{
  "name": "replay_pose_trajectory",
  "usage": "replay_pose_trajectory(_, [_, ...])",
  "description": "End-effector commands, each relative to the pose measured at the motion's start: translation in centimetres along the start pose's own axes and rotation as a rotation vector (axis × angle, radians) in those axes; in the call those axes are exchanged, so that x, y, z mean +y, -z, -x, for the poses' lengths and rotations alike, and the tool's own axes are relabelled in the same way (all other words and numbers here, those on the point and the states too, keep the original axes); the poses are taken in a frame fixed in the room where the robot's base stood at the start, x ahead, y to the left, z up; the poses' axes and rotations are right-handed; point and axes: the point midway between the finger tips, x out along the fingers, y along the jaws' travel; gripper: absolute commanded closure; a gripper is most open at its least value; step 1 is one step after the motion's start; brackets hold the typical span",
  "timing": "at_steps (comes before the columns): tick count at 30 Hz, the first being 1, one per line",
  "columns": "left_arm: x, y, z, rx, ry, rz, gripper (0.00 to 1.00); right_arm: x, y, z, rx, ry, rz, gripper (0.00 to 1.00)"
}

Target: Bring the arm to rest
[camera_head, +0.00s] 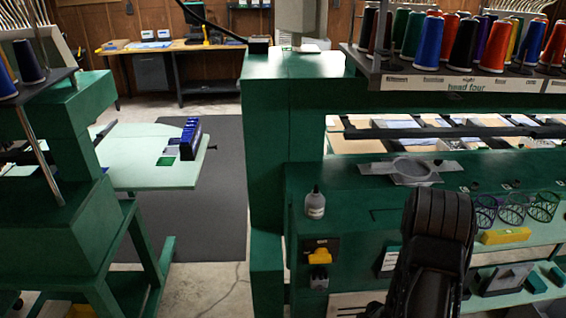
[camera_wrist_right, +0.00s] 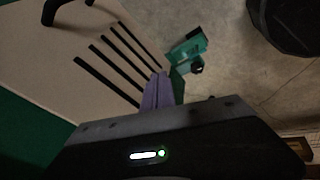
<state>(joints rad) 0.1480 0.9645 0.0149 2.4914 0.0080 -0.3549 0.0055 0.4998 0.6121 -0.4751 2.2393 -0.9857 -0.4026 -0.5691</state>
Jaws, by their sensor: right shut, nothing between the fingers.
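My right arm (camera_head: 435,245) rises in front of the green machine at the lower right of the head view, black and bent. Its gripper is hidden there. In the right wrist view my right gripper (camera_wrist_right: 160,88) shows beyond its dark housing, its fingers together and nothing between them. Below the gripper in that view are a pale panel with dark slots (camera_wrist_right: 115,55) and a small green part with a dark knob (camera_wrist_right: 188,50). My left gripper is not in view.
Thread cones (camera_head: 430,40) stand above. A pale table (camera_head: 140,150) is at left; the dark mat (camera_head: 215,190) is clear.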

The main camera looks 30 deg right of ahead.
Motion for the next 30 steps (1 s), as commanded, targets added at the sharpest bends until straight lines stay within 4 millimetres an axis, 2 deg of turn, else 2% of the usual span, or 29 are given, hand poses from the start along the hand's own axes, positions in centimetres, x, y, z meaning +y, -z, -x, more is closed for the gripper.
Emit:
replay_pose_trajectory(1, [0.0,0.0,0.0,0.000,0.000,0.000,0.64,-3.1,2.8,-1.2,0.009,0.045,-0.196,1.00])
replay_pose_trajectory(2, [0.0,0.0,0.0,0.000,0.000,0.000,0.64,-4.9,4.4,-1.8,0.007,0.071,-0.326,1.00])
replay_pose_trajectory(3, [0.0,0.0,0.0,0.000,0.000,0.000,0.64,-7.6,6.4,-2.4,-0.005,0.108,-0.490,1.00])
replay_pose_trajectory(5, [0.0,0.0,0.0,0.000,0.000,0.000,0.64,-11.9,9.0,-2.9,-0.040,0.169,-0.701,1.00])
replay_pose_trajectory(7, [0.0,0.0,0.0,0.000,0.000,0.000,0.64,-17.1,11.5,-2.8,-0.099,0.238,-0.890,1.00])
replay_pose_trajectory(9, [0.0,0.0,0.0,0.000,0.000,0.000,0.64,-21.9,13.3,-2.1,-0.166,0.299,-1.007,1.00])
replay_pose_trajectory(12, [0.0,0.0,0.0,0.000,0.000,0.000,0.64,-27.8,15.1,-0.8,-0.237,0.375,-1.043,1.00])
replay_pose_trajectory(15, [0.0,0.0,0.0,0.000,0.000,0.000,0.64,-31.6,16.4,0.4,-0.263,0.438,-1.000,1.00])
replay_pose_trajectory(19, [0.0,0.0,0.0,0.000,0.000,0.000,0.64,-33.9,17.2,1.0,-0.267,0.479,-0.941,1.00])
replay_pose_trajectory(30, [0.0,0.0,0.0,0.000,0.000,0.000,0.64,-33.8,17.4,0.9,-0.263,0.477,-0.930,1.00])
